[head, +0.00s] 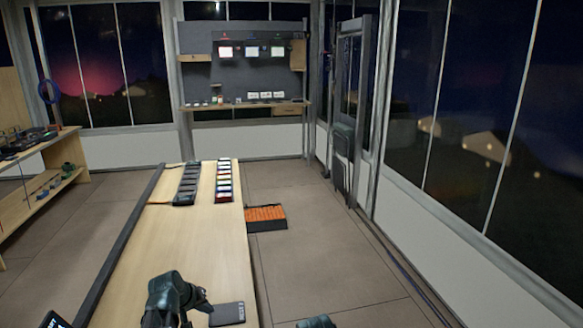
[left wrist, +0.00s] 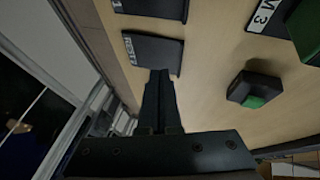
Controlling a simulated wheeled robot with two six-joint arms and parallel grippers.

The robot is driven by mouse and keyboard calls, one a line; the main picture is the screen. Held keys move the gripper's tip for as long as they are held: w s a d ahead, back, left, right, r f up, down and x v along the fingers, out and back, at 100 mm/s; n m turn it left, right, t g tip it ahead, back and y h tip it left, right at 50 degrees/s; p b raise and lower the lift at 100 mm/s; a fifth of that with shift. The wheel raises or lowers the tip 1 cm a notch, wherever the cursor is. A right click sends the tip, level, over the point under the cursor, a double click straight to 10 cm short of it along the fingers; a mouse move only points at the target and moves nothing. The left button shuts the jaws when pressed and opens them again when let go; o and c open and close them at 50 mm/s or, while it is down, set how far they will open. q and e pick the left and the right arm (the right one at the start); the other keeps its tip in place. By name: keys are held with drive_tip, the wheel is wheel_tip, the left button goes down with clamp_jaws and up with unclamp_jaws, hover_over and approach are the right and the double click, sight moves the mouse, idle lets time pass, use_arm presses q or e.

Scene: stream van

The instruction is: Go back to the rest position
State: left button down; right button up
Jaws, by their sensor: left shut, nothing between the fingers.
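My left gripper (head: 203,302) is low over the near end of the long wooden table, beside a flat dark plate (head: 227,314). In the left wrist view its fingers (left wrist: 160,76) are shut together with nothing between them. Their tips point at the edge of a dark labelled plate (left wrist: 155,52); I cannot tell whether they touch it. Only a dark piece at the bottom edge of the head view (head: 316,322) may belong to my right arm; no right fingers show.
The long table (head: 170,245) carries a dark strip (head: 187,184) and a row of coloured items (head: 224,180) at its far end. An orange-filled crate (head: 265,218) stands on the floor beside it. A shelf bench (head: 35,195) is at left.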

use_arm(q)
drive_tip(key=s+d+m+g, duration=0.1)
drive_tip(key=s+d, duration=0.2)
drive_tip(key=d, duration=0.2)
drive_tip(key=s+d+f+m+g, duration=0.1)
drive_tip(key=s+d+m, duration=0.1)
drive_tip(key=s+d, duration=0.2)
drive_tip(key=s+d+f+m+g, duration=0.1)
drive_tip(key=s+d+g, duration=0.1)
drive_tip(key=s+d, duration=0.2)
drive_tip(key=shift+s+d+f+y, duration=0.1)
drive_tip(key=shift+d+y, duration=0.1)
drive_tip(key=shift+d, duration=0.25)
drive_tip(key=shift+s+d+f+y, duration=0.1)
drive_tip(key=shift+d+y, duration=0.1)
drive_tip(key=shift+d, duration=0.25)
drive_tip(key=s+d+m+y, duration=0.1)
drive_tip(key=s+d, duration=0.1)
drive_tip(key=s, duration=0.1)
drive_tip(key=s+d+m+g+y, duration=0.1)
drive_tip(key=s+d, duration=0.1)
drive_tip(key=s, duration=0.2)
drive_tip(key=s+d+m+g, duration=0.1)
drive_tip(key=s, duration=0.3)
drive_tip(key=shift+d+f+m+y, duration=0.1)
drive_tip(key=shift+d+m+y, duration=0.3)
